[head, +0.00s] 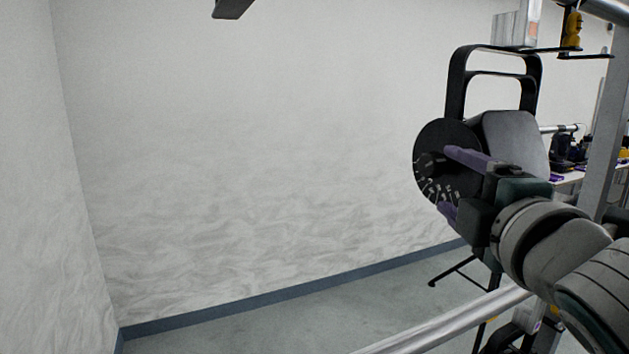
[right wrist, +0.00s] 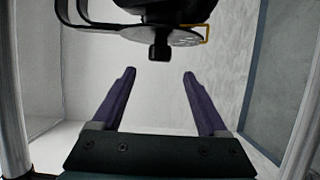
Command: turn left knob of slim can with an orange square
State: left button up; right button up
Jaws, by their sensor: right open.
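The slim can (head: 517,137) hangs at the right of the head view, with a grey body, a dark round end and a black yoke (head: 456,85). In the right wrist view the can (right wrist: 150,14) is at the top, partly cut off. A black knob (right wrist: 160,47) sticks out from it, beside a thin orange square outline (right wrist: 206,32). My right gripper (head: 446,180) is in front of the can in the head view. In the right wrist view its purple fingers (right wrist: 158,72) are open and empty. The knob appears between and beyond the tips, apart from them.
A metal rail (head: 450,325) crosses the lower right, and an upright post (head: 605,110) stands at the far right. Another fixture part (head: 515,28) is above the can. A table with items (head: 570,165) is behind. The left side is open floor and pale wall.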

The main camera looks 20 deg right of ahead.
aim_at(435, 170)
jog(key=p+x, duration=0.1)
jog(key=x, duration=0.8)
jog(key=shift+d, duration=0.15)
jog(key=shift+s, duration=0.1)
jog(key=shift+c, duration=0.4)
grip_shut()
